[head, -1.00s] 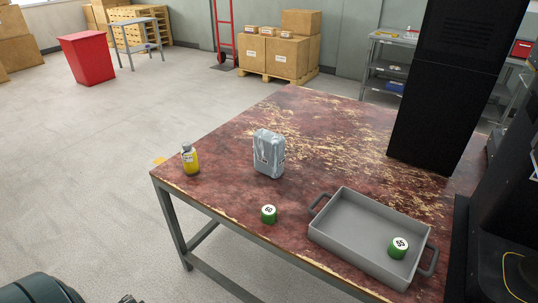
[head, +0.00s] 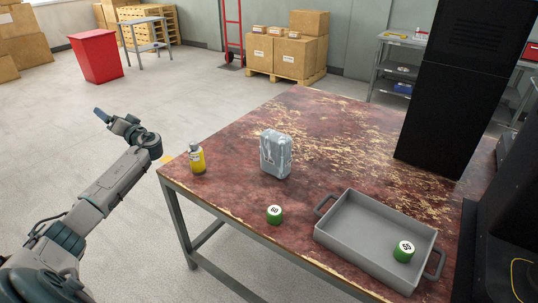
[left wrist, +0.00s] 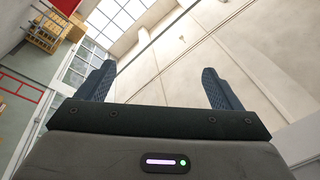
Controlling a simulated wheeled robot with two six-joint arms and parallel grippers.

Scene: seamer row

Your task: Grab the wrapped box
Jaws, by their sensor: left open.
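The wrapped box (head: 276,154) is a grey, plastic-wrapped block standing upright on the worn red-brown table (head: 230,160), near its middle. My left gripper (head: 99,112) is raised in the air left of the table, well apart from the box. In the left wrist view my left gripper (left wrist: 160,88) is open with nothing between its two dark fingers, facing the wall and windows. The box is not in the left wrist view. My right gripper is not in view.
A yellow bottle (head: 197,158) stands left of the box. A green weight (head: 274,214) is near the front edge. A grey tray (head: 345,240) holds another green weight (head: 403,251). A tall black cabinet (head: 445,100) stands at the right.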

